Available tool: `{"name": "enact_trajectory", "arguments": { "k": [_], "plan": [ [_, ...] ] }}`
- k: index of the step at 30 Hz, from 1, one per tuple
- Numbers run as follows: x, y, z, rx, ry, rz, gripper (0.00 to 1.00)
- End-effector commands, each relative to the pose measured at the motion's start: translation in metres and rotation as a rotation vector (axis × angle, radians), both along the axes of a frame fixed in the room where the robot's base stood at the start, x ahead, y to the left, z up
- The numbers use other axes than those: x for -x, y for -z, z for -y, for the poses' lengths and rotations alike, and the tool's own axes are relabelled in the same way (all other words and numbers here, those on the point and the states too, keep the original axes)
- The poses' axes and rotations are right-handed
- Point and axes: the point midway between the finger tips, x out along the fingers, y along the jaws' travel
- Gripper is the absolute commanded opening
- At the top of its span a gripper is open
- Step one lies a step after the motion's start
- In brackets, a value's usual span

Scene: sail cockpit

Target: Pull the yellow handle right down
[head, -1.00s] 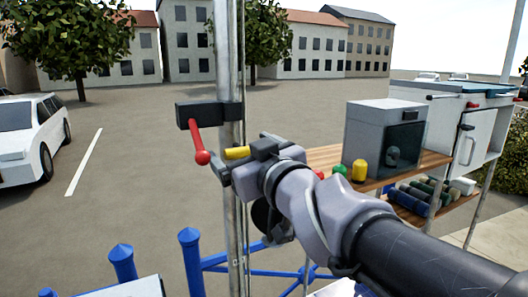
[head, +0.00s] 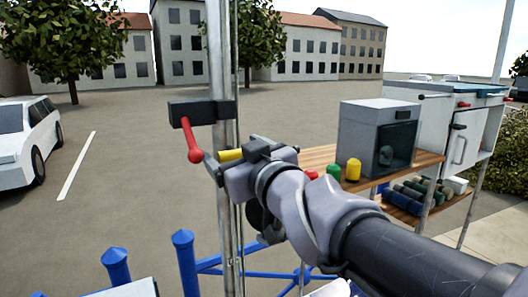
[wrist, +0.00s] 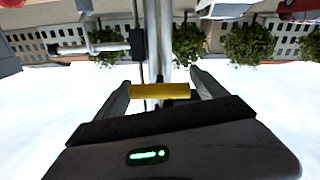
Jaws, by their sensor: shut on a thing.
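The yellow handle (head: 230,155) is a short bar beside the metal pole (head: 222,80), below a dark bracket with a red lever. In the wrist view the yellow handle (wrist: 160,91) lies crosswise between the two fingers of my gripper (wrist: 160,88), with the pole behind it. My gripper (head: 228,165) is at the handle in the head view and is shut on it. My wrist hides part of the handle's right end and its mount.
The red lever (head: 193,143) hangs from the dark bracket (head: 195,112) close to my gripper. Blue posts (head: 185,262) stand below.

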Motion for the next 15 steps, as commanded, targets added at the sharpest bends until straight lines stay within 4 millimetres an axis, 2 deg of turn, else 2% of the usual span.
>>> {"name": "enact_trajectory", "arguments": {
  "k": [1,5,15],
  "plan": [
    [0.000,0.016,0.000,0.001,0.001,-0.003,0.09],
    [0.000,0.051,0.000,0.001,0.000,-0.004,0.09],
    [0.000,0.171,0.000,0.001,0.000,-0.006,0.09]
  ]
}}
